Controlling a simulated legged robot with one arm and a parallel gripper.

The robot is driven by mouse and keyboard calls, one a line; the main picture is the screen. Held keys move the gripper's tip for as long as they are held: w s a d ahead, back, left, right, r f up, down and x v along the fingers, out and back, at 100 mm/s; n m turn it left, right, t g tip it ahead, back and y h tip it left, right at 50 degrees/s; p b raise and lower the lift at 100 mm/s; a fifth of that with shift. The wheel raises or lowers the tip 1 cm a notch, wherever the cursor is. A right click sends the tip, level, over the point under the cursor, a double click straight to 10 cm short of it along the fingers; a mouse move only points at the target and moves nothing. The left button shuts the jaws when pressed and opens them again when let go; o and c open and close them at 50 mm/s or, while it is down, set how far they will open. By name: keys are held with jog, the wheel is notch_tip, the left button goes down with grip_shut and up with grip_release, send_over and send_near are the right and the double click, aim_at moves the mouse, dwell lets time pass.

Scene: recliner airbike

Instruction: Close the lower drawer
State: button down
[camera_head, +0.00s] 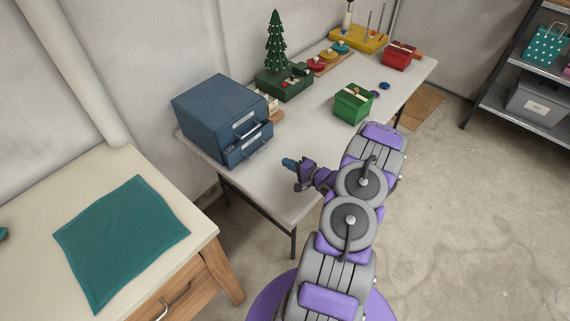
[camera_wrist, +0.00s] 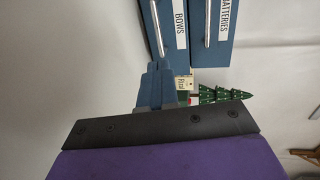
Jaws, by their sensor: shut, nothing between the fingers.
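A blue two-drawer cabinet (camera_head: 215,98) stands on the white table. Its lower drawer (camera_head: 248,147) sticks out past the upper drawer (camera_head: 245,123), so it is partly open. In the wrist view, the drawer labelled BOWS (camera_wrist: 174,50) lies nearer the table side, and the drawer labelled BATTERIES (camera_wrist: 222,50) is beside it; both have bar handles. My gripper (camera_head: 288,162) is shut and empty, in front of the lower drawer and a little right of it. Its blue fingers (camera_wrist: 160,75) point toward the drawer fronts in the wrist view. I cannot tell whether they touch; they seem apart.
A small green tree on a dark green box (camera_head: 284,84) stands behind the cabinet. A green gift box (camera_head: 353,104) and a red box (camera_head: 398,57) are farther along the table (camera_head: 310,125). A wooden cabinet with a teal cloth (camera_head: 122,240) is at lower left.

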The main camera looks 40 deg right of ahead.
jog(key=b, duration=0.2)
send_near(261, 149)
jog(key=w, duration=0.1)
jog(key=w+f, duration=0.1)
jog(key=shift+w+d+f, duration=0.25)
jog(key=shift+w+d, duration=0.05)
jog(key=shift+d, duration=0.1)
jog(key=w, duration=0.1)
jog(key=w+a+b, duration=0.1)
jog(key=w, duration=0.1)
jog(key=shift+w+f, duration=0.1)
jog(key=shift+w+a, duration=0.3)
jog(key=shift+w, duration=0.1)
jog(key=shift+d+f, duration=0.15)
jog(key=shift+d, duration=0.4)
jog(key=w, duration=0.1)
jog(key=w+a+p, duration=0.1)
jog(key=w, duration=0.1)
jog(key=shift+w, duration=0.2)
jog(key=shift+s, duration=0.3)
